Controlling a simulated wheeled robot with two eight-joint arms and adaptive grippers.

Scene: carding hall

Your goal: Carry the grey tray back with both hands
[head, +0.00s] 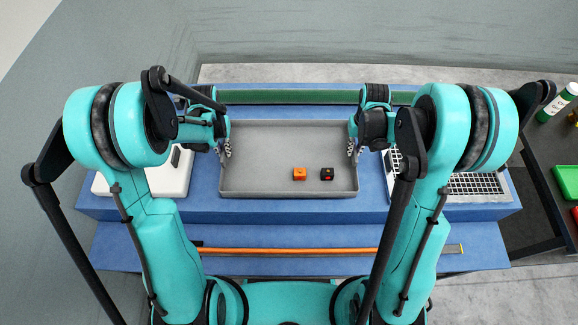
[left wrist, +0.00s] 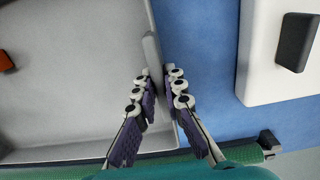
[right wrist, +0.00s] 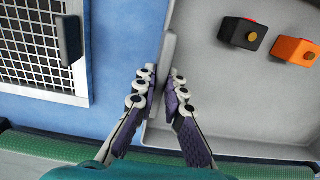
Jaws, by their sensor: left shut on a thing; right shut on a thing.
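The grey tray (head: 265,155) lies on the blue work surface between my two arms. An orange block (head: 299,174) and a black block (head: 327,174) with a red mark sit inside it near the front right. My left gripper (head: 225,150) is shut on the tray's left wall; in the left wrist view its fingers (left wrist: 158,85) stand on either side of the rim. My right gripper (head: 354,150) is shut on the right wall; in the right wrist view its fingers (right wrist: 163,82) straddle the rim. I cannot tell whether the tray is lifted.
A green strip (head: 290,97) runs behind the tray. A white box (head: 160,180) stands left of it and a white grid rack (head: 472,186) right. An orange bar (head: 300,251) lies on the lower blue step in front. A bottle (head: 558,102) and a green bin (head: 567,180) are far right.

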